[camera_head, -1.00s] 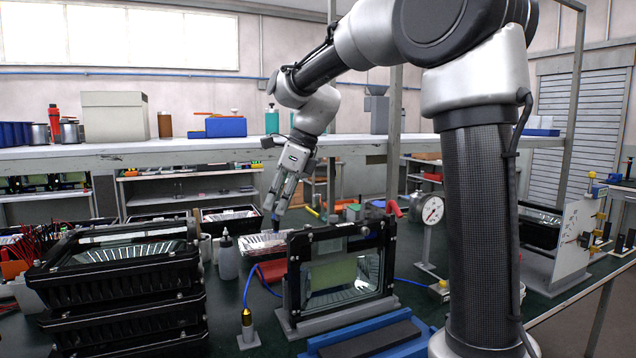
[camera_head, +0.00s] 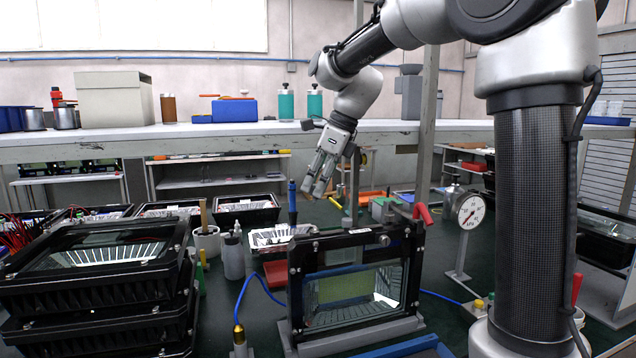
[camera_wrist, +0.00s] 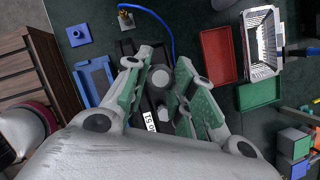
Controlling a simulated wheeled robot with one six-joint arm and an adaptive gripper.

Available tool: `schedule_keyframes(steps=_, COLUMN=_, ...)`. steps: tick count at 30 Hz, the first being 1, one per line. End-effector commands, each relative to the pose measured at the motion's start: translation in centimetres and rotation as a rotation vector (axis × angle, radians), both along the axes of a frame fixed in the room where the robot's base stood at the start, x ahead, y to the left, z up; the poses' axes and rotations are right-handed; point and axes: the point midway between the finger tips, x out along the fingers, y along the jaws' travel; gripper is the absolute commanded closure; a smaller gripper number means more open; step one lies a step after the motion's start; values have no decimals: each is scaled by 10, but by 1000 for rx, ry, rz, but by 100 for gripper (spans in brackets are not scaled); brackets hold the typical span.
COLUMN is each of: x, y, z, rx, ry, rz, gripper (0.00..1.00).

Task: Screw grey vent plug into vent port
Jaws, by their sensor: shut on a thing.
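My gripper (camera_head: 322,186) points down above and behind the upright floodlight housing, clear of it. In the wrist view, its two green-padded fingers (camera_wrist: 163,66) are closed in around a small round grey piece, which looks like the vent plug (camera_wrist: 160,78); its lower end cannot be made out. The black-framed floodlight housing (camera_head: 297,290), with a glass front, stands upright in a grey stand. In the wrist view, its black top edge with a white label (camera_wrist: 149,122) lies below the fingers. I cannot make out the vent port.
Stacked black housings (camera_head: 100,290) stand at left. A blue-handled tool (camera_head: 292,200) stands upright left of my gripper. A red tray (camera_wrist: 219,56) and a silver reflector tray (camera_wrist: 262,42) lie nearby. A pressure gauge (camera_head: 470,211) stands right of the housing. A blue hose (camera_head: 243,296) runs at front left.

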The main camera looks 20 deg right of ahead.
Motion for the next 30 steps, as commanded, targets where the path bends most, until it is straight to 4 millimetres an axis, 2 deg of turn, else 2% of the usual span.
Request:
schedule_keyframes(steps=18, x=0, y=0, z=-51, rx=-1, ry=3, rz=0, gripper=91)
schedule_keyframes(steps=30, x=0, y=0, z=-58, rx=-1, ry=0, rz=0, gripper=91)
